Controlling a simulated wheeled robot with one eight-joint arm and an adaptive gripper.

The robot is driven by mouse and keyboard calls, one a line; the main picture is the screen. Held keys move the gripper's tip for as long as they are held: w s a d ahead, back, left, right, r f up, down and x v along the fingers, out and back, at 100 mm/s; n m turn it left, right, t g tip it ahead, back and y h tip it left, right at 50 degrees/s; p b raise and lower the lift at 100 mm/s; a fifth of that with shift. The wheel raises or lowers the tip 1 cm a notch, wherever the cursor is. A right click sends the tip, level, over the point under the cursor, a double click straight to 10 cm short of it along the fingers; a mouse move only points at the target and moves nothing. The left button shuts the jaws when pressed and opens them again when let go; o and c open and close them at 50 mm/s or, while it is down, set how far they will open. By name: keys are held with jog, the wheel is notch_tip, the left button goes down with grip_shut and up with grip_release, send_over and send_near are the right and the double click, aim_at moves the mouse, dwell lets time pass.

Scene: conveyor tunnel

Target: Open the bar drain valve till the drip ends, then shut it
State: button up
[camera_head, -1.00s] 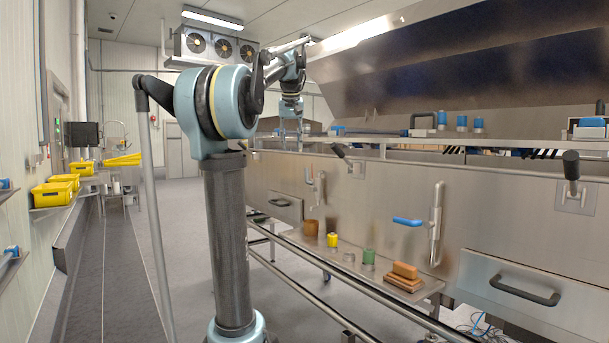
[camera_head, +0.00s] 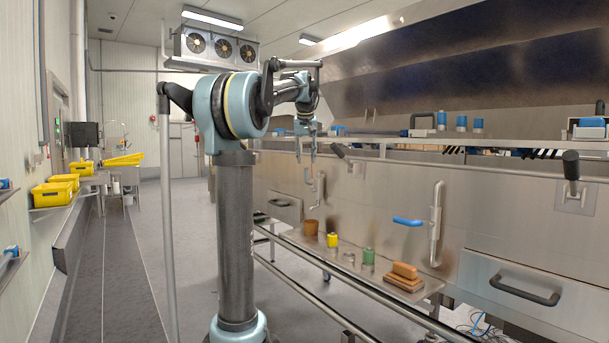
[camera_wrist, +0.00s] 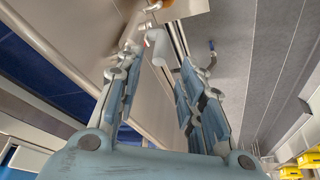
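My gripper (camera_head: 307,148) hangs in front of the long steel cabinet, near its far end. In the wrist view its fingers (camera_wrist: 165,70) are spread apart with nothing between the pads. A steel pipe fitting (camera_head: 318,190) is on the cabinet front just below the gripper in the head view. A pale rounded part with a little red (camera_wrist: 158,46) shows beyond the fingertips in the wrist view; I cannot tell for sure what it is. A blue lever (camera_head: 407,221) sits beside a vertical steel pipe (camera_head: 436,225) farther right, apart from the gripper. No drip can be made out.
A low shelf along the steel cabinet (camera_head: 380,190) bears a brown pot (camera_head: 312,227), yellow (camera_head: 332,240) and green (camera_head: 368,257) containers and orange-brown blocks (camera_head: 404,275). Rails run before it. Yellow bins (camera_head: 55,193) stand at left.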

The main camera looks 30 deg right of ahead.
aim_at(306, 178)
jog(key=x, duration=0.7)
jog(key=shift+f, duration=0.35)
jog(key=shift+d, duration=0.1)
jog(key=shift+c, duration=0.5)
grip_shut()
